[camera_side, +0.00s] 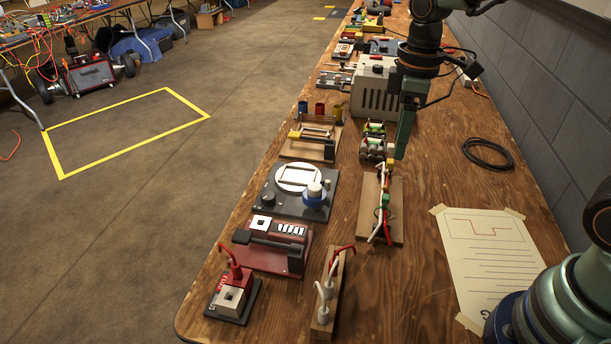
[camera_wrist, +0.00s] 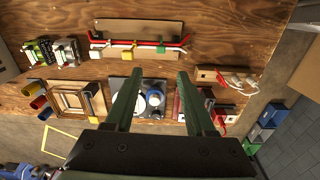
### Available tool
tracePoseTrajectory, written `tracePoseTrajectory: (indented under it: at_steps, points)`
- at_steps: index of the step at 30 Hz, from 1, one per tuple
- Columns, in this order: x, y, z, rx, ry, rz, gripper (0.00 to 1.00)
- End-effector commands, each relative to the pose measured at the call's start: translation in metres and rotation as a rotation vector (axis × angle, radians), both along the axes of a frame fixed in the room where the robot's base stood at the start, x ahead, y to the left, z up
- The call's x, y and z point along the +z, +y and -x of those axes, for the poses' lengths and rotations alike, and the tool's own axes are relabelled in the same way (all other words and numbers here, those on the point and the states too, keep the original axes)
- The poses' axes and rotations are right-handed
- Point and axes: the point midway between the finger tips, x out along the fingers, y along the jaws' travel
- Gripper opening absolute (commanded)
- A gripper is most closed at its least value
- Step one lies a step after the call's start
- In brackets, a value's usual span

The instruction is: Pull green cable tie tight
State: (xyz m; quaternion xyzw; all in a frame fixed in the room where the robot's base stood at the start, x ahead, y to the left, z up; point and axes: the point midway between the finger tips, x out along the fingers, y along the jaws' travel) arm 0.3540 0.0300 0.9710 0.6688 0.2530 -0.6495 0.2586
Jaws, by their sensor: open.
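The green cable tie (camera_side: 386,200) sits around the red and white cables on a small wooden board (camera_side: 396,226). In the wrist view the green tie (camera_wrist: 161,48) is at the right part of the cable bundle, beyond my fingertips. A white tie (camera_wrist: 97,44) and a yellow tie (camera_wrist: 127,55) are further left along the same bundle. My gripper (camera_wrist: 160,74) is open, with nothing between its two green fingers. In the side view my gripper (camera_side: 401,154) hangs above the far end of the board, apart from it. The tie's tail is too small to make out.
A grey box (camera_side: 376,92) stands behind the board. A dark device with a round white dial (camera_side: 298,178) and a red device (camera_side: 270,250) are to its left. A taped paper (camera_side: 490,250) lies right; bare bench lies between.

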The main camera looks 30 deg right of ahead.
Motion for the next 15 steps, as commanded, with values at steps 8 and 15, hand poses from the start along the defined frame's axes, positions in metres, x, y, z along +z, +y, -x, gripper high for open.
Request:
tracePoseTrajectory:
  at_steps: [8, 15]
  points:
    - [-0.017, 0.002, -0.003, 0.049, 0.033, 0.003, 0.55]
    - [-0.059, 0.002, -0.002, 0.046, 0.036, 0.003, 0.55]
